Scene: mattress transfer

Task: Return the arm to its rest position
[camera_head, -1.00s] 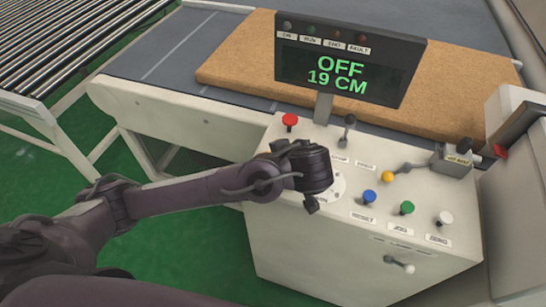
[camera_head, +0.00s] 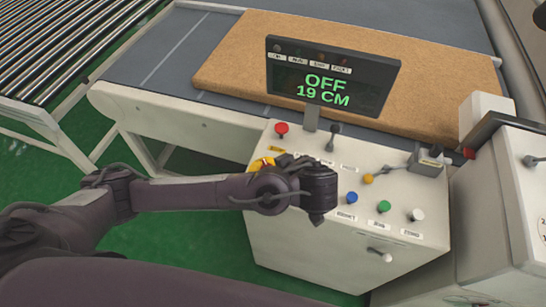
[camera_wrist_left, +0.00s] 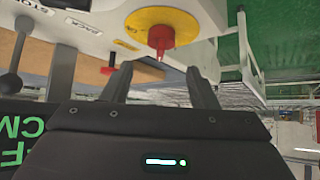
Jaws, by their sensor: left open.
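My left arm reaches in from the left in the head view, with its gripper (camera_head: 320,205) over the front of the white control console (camera_head: 300,245). The fingers are hard to make out there. In the left wrist view the two fingers (camera_wrist_left: 160,88) are apart, with nothing held between them. A red knob on a yellow disc (camera_wrist_left: 150,22) lies beyond the fingertips; in the head view part of the yellow disc (camera_head: 262,163) shows behind the arm. The display (camera_head: 330,80) reads OFF, 19 CM. My right gripper is not in view.
A tan mattress (camera_head: 230,65) lies on the conveyor behind. Rollers (camera_head: 70,40) stand at upper left.

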